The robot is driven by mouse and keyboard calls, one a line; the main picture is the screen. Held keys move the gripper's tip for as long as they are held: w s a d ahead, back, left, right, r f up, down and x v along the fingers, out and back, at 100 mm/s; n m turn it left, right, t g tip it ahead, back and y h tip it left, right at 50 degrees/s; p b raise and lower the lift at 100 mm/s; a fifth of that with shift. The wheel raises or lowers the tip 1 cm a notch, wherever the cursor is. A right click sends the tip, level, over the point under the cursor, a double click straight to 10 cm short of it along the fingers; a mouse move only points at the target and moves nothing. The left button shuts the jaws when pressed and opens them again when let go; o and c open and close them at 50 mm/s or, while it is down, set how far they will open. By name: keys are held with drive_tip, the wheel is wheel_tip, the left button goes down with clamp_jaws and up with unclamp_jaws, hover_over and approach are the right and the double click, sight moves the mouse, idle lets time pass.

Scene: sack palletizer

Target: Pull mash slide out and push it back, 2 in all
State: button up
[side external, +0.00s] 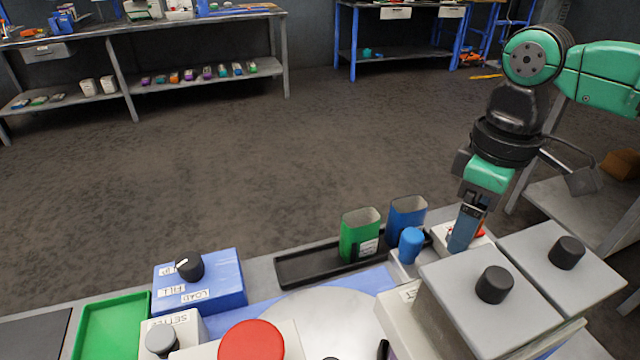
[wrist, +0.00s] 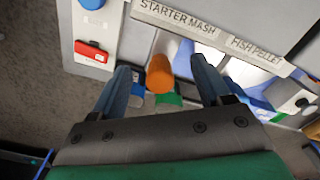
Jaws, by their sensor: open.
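In the wrist view, an orange cylindrical knob (wrist: 159,73) sticks out below the "STARTER MASH" label (wrist: 176,18); it appears to be the mash slide's handle. My gripper (wrist: 160,67) is open, with one blue finger on each side of the knob and visible gaps between. I cannot tell how far the slide is out. The "FISH PELLET" label (wrist: 257,50) is to the right. In the side external view my gripper (side external: 463,238) points down beside the grey-lidded hoppers (side external: 470,275); the orange knob is hidden there.
A green bin (side external: 359,236) and a blue bin (side external: 406,218) stand in a black tray (side external: 300,270). A small blue knob (side external: 411,240) is left of my gripper. A red labelled part (wrist: 92,50) is on a white panel. A red button (side external: 251,341) is at the front.

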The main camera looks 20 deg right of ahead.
drive_tip(key=shift+r, duration=1.9)
drive_tip(key=shift+r, duration=1.75)
drive_tip(key=w+d+f+m+t, duration=0.2)
drive_tip(key=d+f+m+t, duration=0.4)
drive_tip(key=d+f, duration=0.3)
drive_tip(key=shift+t, duration=0.6)
drive_tip(key=shift+o, duration=0.4)
